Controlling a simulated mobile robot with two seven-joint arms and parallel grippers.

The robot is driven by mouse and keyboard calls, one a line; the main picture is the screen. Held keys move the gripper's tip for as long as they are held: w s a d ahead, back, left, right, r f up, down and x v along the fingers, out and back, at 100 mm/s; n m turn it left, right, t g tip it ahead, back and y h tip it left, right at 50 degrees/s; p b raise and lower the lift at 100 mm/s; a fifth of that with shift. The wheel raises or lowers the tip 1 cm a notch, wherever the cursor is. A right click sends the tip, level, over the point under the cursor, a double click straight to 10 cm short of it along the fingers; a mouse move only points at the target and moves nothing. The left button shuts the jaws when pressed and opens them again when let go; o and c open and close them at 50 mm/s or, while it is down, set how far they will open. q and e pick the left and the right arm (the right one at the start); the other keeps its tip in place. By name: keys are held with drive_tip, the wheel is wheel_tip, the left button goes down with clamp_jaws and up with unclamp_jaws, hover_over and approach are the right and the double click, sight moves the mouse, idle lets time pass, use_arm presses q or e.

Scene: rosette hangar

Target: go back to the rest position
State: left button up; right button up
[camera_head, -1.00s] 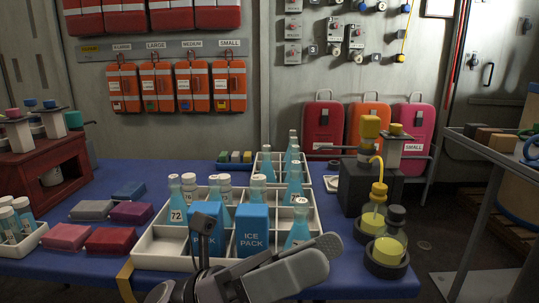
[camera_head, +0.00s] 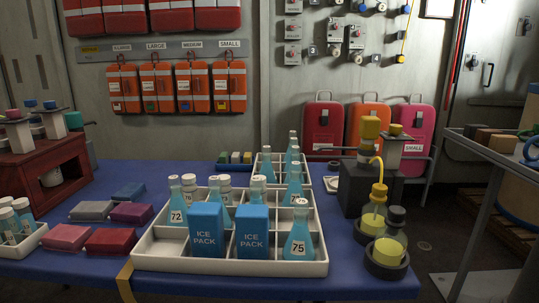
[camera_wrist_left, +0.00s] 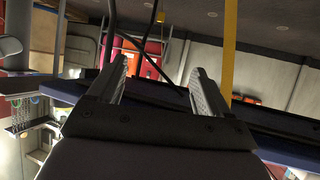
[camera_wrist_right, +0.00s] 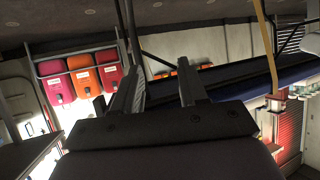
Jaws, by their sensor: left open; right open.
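My left gripper (camera_wrist_left: 160,85) shows in the left wrist view with its two fingers spread and nothing between them. My right gripper (camera_wrist_right: 165,90) shows in the right wrist view, also with fingers apart and empty. Neither gripper shows in the head view. In the head view a white divided tray (camera_head: 230,267) stands on the blue table (camera_head: 60,271). It holds two blue ice packs, one of them the left ice pack (camera_head: 207,229) and the other the right ice pack (camera_head: 252,231), and several blue flasks, including flask 75 (camera_head: 299,232).
Red, purple and grey packs lie left of the tray, such as a red pack (camera_head: 110,241). Yellow flasks (camera_head: 387,252) stand in dark holders at the right. A grey cart (camera_head: 480,150) stands further right. Suitcases (camera_head: 323,127) stand against the back wall.

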use_arm(q)
drive_tip(key=s+a+r+y+p, duration=0.1)
drive_tip(key=a+r+p, duration=0.2)
drive_tip(key=r+p, duration=0.4)
drive_tip(key=s+a+r+n+g+y+p, duration=0.1)
drive_tip(key=r+p, duration=0.6)
drive_tip(key=p, duration=1)
drive_tip(key=shift+s+a+r+p, duration=0.15)
drive_tip(key=shift+s+a+p, duration=0.25)
drive_tip(key=shift+a, duration=0.55)
use_arm(e)
drive_tip(key=s+d+r+h, duration=0.1)
drive_tip(key=d+r, duration=0.2)
drive_tip(key=r, duration=0.4)
drive_tip(key=s+d+r+m+g+h, duration=0.1)
drive_tip(key=s+d+r, duration=0.1)
drive_tip(key=r, duration=0.5)
drive_tip(key=shift+s+d, duration=0.15)
drive_tip(key=shift+d, duration=0.35)
